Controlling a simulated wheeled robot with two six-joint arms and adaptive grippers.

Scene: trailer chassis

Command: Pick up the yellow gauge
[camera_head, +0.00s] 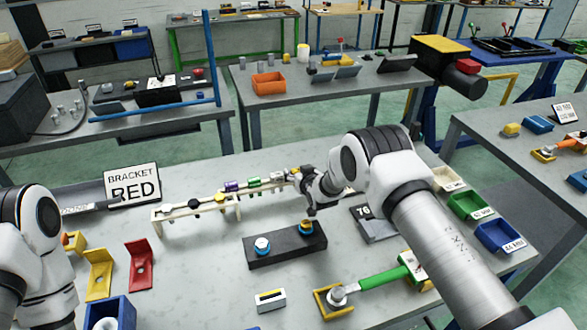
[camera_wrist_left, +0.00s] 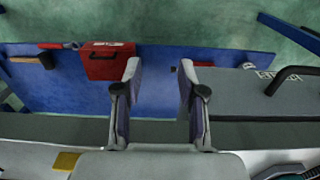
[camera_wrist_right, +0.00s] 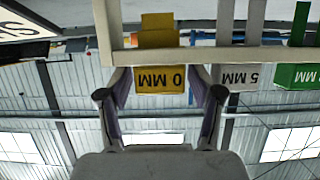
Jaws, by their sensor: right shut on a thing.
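The yellow gauge (camera_wrist_right: 160,78), its label reading "0 MM" upside down, shows in the right wrist view between the fingers of my right gripper (camera_wrist_right: 162,82), which is shut on it. Its upper part passes behind a pale rack bar (camera_wrist_right: 255,55). In the head view my right gripper (camera_head: 297,177) is at the right end of the pale rack (camera_head: 165,232), and I cannot make out the held gauge there. My left gripper (camera_wrist_left: 158,72) is open and empty in the left wrist view.
A grey gauge (camera_wrist_right: 237,76) and a green gauge (camera_wrist_right: 295,76) hang close beside the yellow one. A dark block with knobs (camera_head: 290,250) stands in front of the rack. A "BRACKET RED" sign (camera_head: 132,182) is behind left. Bare table lies left of the block.

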